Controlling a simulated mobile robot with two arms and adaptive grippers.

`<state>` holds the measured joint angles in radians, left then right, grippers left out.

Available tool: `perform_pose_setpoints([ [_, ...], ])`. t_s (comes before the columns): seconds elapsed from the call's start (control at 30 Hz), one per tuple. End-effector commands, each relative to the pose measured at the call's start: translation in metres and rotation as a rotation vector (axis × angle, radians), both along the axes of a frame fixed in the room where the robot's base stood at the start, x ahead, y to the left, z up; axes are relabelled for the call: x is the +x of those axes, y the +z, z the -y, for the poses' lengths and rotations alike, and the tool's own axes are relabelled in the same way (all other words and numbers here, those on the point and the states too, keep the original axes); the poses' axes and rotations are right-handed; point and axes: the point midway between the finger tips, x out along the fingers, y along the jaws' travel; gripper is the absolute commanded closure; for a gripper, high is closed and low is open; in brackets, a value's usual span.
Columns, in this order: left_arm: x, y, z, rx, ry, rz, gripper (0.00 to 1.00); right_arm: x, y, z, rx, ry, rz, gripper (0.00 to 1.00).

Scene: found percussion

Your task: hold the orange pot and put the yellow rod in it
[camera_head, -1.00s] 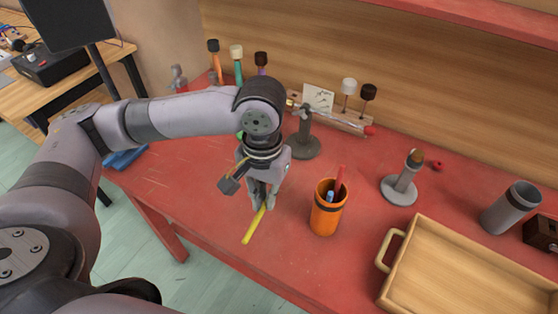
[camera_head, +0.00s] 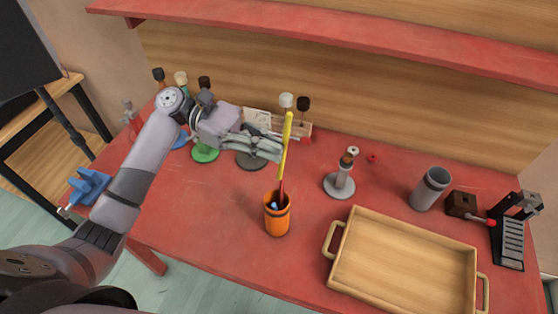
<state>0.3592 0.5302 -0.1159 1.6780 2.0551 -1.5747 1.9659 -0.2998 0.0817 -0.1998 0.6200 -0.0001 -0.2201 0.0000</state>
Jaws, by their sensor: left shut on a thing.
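My left gripper (camera_head: 277,150) is shut on the yellow rod (camera_head: 286,145) and holds it nearly upright, the jaws around its middle. The orange pot (camera_head: 277,221) stands upright on the red table just below the rod in the picture. A red stick (camera_head: 282,188) and a blue piece (camera_head: 274,206) stand in the pot. The rod's lower end overlaps the top of the red stick; I cannot tell how far apart they are in depth. No gripper touches the pot. My right gripper is not in view.
A wooden tray (camera_head: 400,262) lies right of the pot. A grey stand (camera_head: 341,182), a grey cup (camera_head: 430,189) and a black device (camera_head: 511,235) stand further right. The table left of the pot is clear.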

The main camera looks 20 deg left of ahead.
Motion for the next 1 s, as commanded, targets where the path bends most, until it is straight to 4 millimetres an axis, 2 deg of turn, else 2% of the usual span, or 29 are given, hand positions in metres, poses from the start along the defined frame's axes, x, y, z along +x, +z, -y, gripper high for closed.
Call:
perform_pose_setpoints([
  [0.03, 0.003, 0.007, -0.006, -0.034, 0.034, -0.008, 1.0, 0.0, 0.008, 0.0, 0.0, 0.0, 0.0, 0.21],
  [0.23, 0.011, 0.01, -0.022, -0.094, 0.099, -0.006, 1.0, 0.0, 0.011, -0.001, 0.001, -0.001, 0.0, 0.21],
  [0.7, 0.011, -0.029, -0.023, -0.096, 0.1, -0.004, 1.0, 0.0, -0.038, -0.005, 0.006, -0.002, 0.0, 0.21],
  [1.0, 0.011, -0.028, -0.023, -0.096, 0.1, -0.004, 1.0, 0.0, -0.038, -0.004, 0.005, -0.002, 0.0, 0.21],
])
